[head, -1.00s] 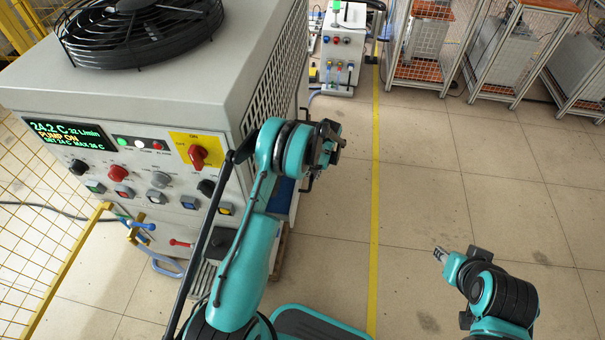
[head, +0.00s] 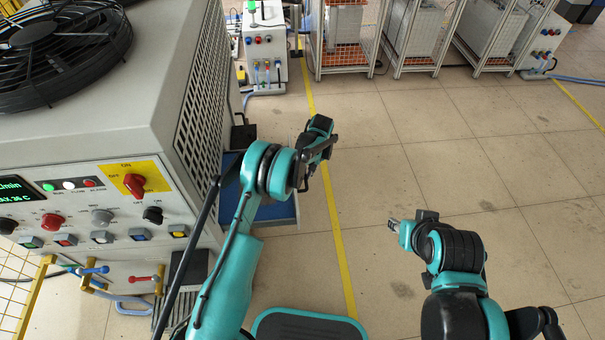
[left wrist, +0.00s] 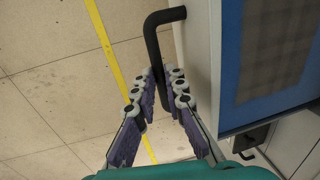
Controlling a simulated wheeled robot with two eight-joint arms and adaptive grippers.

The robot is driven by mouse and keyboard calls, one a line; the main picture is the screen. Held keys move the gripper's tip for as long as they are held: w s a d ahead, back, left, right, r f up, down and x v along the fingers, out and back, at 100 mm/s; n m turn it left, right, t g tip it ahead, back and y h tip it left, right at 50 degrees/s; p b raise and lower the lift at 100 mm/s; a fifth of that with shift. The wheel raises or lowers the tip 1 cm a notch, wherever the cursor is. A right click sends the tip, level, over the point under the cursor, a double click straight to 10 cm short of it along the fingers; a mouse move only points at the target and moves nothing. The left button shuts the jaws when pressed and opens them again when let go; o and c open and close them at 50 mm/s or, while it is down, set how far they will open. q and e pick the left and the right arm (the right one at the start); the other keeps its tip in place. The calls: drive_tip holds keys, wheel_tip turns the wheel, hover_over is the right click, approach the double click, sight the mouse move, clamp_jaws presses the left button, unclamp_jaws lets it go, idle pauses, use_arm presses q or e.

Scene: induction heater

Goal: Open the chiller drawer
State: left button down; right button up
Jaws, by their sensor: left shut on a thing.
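The chiller (head: 130,130) is the big grey cabinet at the left of the head view. Its drawer (head: 276,212), with a blue inside and a pale front, stands out from the cabinet's right side. In the left wrist view the drawer's blue rim (left wrist: 231,60) shows at the right, with a black bar handle (left wrist: 152,40) on its front. My left gripper (left wrist: 160,85) is shut on this handle, one finger on each side. In the head view my left gripper (head: 316,150) is at the drawer's front and hides the handle. My right gripper (head: 395,225) is over the floor, apart from everything; its jaws are too small to read.
A yellow floor line (head: 335,225) runs just right of the drawer. The tiled floor beyond it is clear. Caged racks (head: 345,35) and a small machine (head: 264,45) stand at the back. Yellow mesh fencing (head: 20,290) is at the lower left.

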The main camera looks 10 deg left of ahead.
use_arm(q)
drive_tip(key=c, duration=1.6)
unclamp_jaws()
drive_tip(key=shift+o, duration=0.2)
wheel_tip(320, 180, up, 12)
drive_tip(key=d, duration=0.2)
drive_tip(key=shift+w, duration=0.3)
